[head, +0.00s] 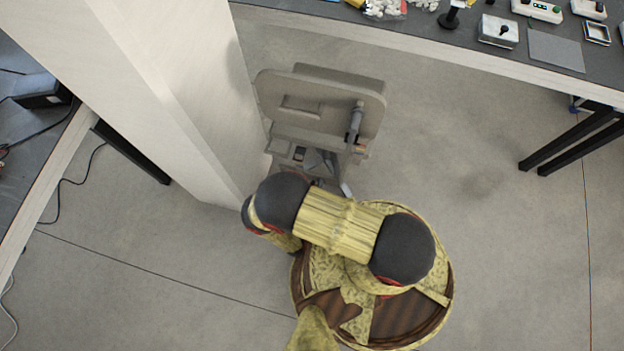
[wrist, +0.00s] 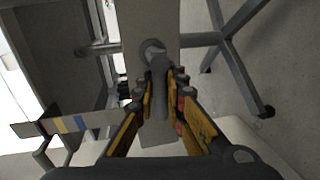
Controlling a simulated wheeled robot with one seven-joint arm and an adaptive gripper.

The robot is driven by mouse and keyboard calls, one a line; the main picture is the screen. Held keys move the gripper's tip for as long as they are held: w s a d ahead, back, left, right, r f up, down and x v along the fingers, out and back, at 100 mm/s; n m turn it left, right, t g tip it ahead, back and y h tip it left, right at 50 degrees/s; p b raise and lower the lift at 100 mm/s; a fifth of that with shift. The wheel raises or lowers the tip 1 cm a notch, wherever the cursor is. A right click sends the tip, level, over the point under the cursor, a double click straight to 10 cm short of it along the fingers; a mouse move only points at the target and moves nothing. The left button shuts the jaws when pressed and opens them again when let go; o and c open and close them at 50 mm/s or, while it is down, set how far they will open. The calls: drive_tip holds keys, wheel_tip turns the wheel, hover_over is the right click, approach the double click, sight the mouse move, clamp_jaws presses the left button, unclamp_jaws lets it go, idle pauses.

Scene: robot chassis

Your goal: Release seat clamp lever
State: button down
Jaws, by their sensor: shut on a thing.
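In the wrist view, the grey round-ended lever (wrist: 157,75) stands between the two yellow-and-dark fingers of my gripper (wrist: 160,92). My gripper is shut on it, with a finger along each side. The lever's upper end meets a round grey joint on a flat beige-grey bar. In the head view, the grey seat-like frame (head: 330,107), with a slotted panel, stands on the floor beyond my arm. A grey upright rod is on its right side; I cannot tell whether it is the same lever. My gripper is hidden in the head view.
A white pillar (head: 165,90) stands close left of the frame. A workbench (head: 470,45) with small parts and boxes runs along the back right. Another bench (head: 45,190) is at the left. Grey bars with legs (wrist: 235,65) are right of my gripper. The floor at right is clear.

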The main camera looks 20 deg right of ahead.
drive_tip(key=c, duration=1.9)
unclamp_jaws()
drive_tip(key=shift+s+d, duration=0.5)
drive_tip(key=shift+d, duration=0.1)
drive_tip(key=shift+o, duration=0.3)
drive_tip(key=shift+w+a, duration=0.2)
drive_tip(key=shift+a, duration=0.05)
drive_tip(key=shift+w+a+r, duration=0.1)
drive_tip(key=shift+r, duration=0.5)
drive_tip(key=o, duration=1.3)
drive_tip(key=r, duration=0.6)
drive_tip(key=shift+d+r, duration=0.2)
drive_tip(key=shift+r, duration=0.05)
drive_tip(key=shift+s+r, duration=0.3)
drive_tip(key=shift+r, duration=0.65)
drive_tip(key=shift+c, duration=1.4)
drive_tip(key=shift+w+d+r, duration=0.1)
drive_tip(key=c, duration=0.7)
drive_tip(key=shift+r, duration=0.15)
drive_tip(key=c, duration=0.3)
